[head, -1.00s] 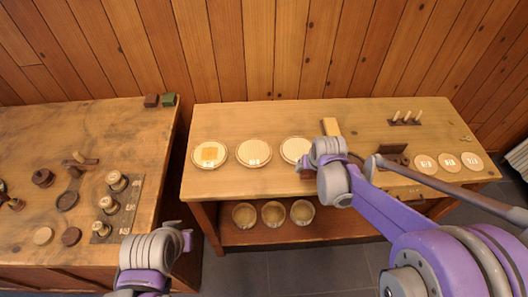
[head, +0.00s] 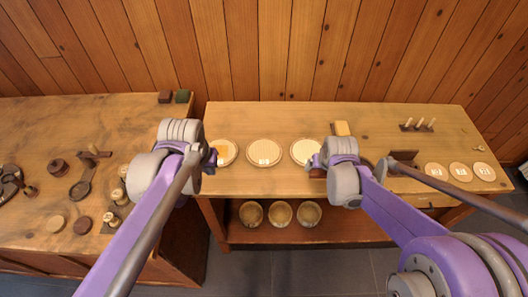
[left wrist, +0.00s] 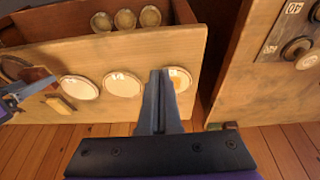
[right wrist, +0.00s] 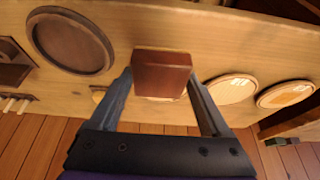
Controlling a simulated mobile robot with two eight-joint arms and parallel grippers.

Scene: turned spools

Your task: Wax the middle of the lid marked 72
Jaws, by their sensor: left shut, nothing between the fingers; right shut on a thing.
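Three pale round lids lie in a row on the bench: a left one with an orange patch (head: 226,152), a middle one (head: 264,151) and a right one (head: 304,151). Their marks are too small to read surely. My left gripper (left wrist: 160,78) is shut and empty, beside the orange-patched lid (left wrist: 180,79) in the left wrist view. My right gripper (right wrist: 162,82) is shut on a red-brown block (right wrist: 162,72). In the right wrist view the block partly hides the right lid; the middle lid (right wrist: 230,90) and orange-patched lid (right wrist: 285,94) lie to its right.
A yellow block (head: 341,128) lies behind the right lid. A dark round dish (right wrist: 70,42) is near my right gripper. Several pegs (head: 418,125) and three marked discs (head: 460,172) are at the bench's right. Bowls (head: 280,214) stand on the shelf below. A second, cluttered table (head: 40,135) stands left.

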